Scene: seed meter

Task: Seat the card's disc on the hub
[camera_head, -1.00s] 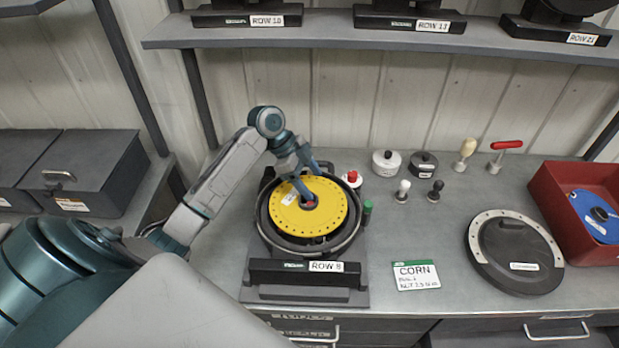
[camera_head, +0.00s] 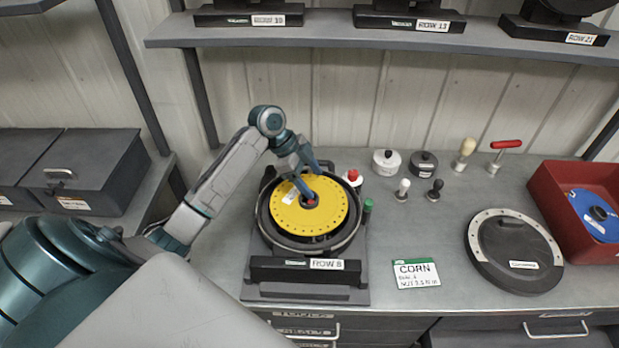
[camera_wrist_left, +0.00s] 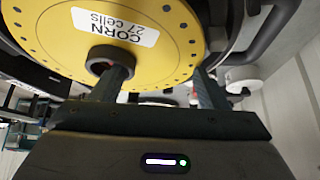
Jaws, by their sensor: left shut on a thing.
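The yellow disc (camera_head: 323,219) lies in the round housing of the ROW 8 seed meter (camera_head: 307,272). In the left wrist view the disc (camera_wrist_left: 185,45) carries a label reading CORN 27 cells. The white and green card (camera_head: 416,273) reading CORN lies on the bench right of the meter. My right gripper is not in view.
A red bin (camera_head: 577,190) holding a blue disc (camera_head: 597,214) stands at the right. A dark round cover (camera_head: 514,252) lies before it. Knobs and small tools stand behind the card, with a green-capped piece (camera_head: 367,206) close beside the meter. A shelf (camera_head: 400,40) runs above.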

